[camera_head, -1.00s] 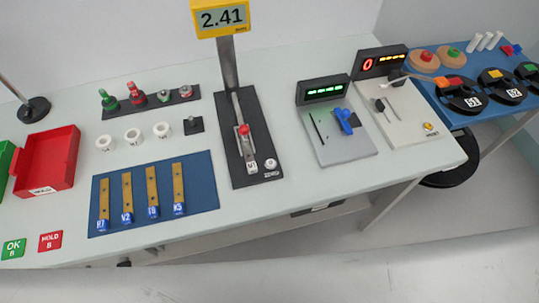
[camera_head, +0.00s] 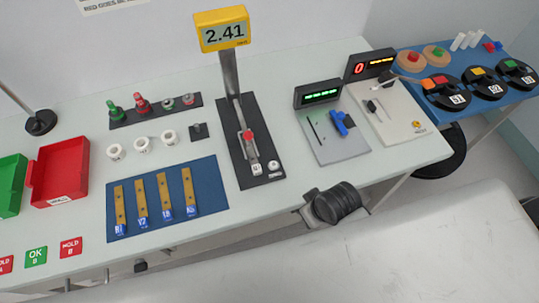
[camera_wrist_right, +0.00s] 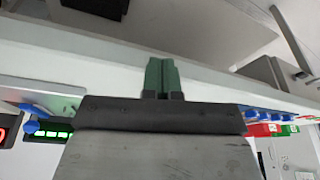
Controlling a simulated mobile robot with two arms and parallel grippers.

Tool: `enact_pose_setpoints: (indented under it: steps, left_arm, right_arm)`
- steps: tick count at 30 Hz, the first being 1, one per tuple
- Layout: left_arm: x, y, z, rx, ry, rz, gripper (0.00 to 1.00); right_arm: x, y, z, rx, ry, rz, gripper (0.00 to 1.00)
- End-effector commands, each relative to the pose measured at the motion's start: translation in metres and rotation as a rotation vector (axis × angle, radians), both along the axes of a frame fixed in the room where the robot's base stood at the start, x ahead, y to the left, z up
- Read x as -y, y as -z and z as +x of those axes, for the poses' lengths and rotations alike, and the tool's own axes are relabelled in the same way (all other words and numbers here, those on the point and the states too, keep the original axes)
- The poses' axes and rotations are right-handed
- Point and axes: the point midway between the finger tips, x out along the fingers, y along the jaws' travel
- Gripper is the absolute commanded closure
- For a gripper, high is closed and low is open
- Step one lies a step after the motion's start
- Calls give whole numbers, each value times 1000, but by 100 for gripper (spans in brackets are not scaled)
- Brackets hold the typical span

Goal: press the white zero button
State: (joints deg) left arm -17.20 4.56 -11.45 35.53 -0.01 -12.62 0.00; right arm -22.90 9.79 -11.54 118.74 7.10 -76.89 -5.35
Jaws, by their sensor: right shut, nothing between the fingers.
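The white zero button (camera_head: 272,166) is a small round knob at the near end of a black base plate (camera_head: 233,120). Beside it on the left is a small white labelled block (camera_head: 256,170). A red-tipped lever (camera_head: 248,135) and a post with a yellow display (camera_head: 221,29) reading 2.41 stand on the same plate. My right gripper (camera_wrist_right: 162,75) shows in the right wrist view, its green fingers together with nothing between them. In the head view its fingers do not show; a dark rounded part, apparently of my right arm, is at the table's front edge. My left gripper is not in view.
A blue mat (camera_head: 160,205) with several gauge strips lies left of the plate. A grey station with a green display (camera_head: 318,94) and a pale station with a red zero (camera_head: 370,65) stand to the right. Red (camera_head: 60,170) and green trays are at the left.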

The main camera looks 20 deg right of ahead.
Motion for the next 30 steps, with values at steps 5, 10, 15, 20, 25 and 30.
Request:
enact_pose_setpoints:
  steps: [5,10,15,20,25,30]
  left_arm:
    - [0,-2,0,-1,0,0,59]
    - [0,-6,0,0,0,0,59]
    - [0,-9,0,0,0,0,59]
    - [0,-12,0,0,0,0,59]
    - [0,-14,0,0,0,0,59]
    - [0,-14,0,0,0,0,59]
  right_arm:
    - [-21,-20,42,37,-222,33,100]
    - [-37,-51,81,64,-492,45,100]
    - [-41,-90,115,68,-796,24,100]
    - [-31,-125,138,48,-1030,-8,100]
    - [-18,-152,151,21,-1185,-27,100]
    - [-12,-164,155,6,-1248,-31,100]
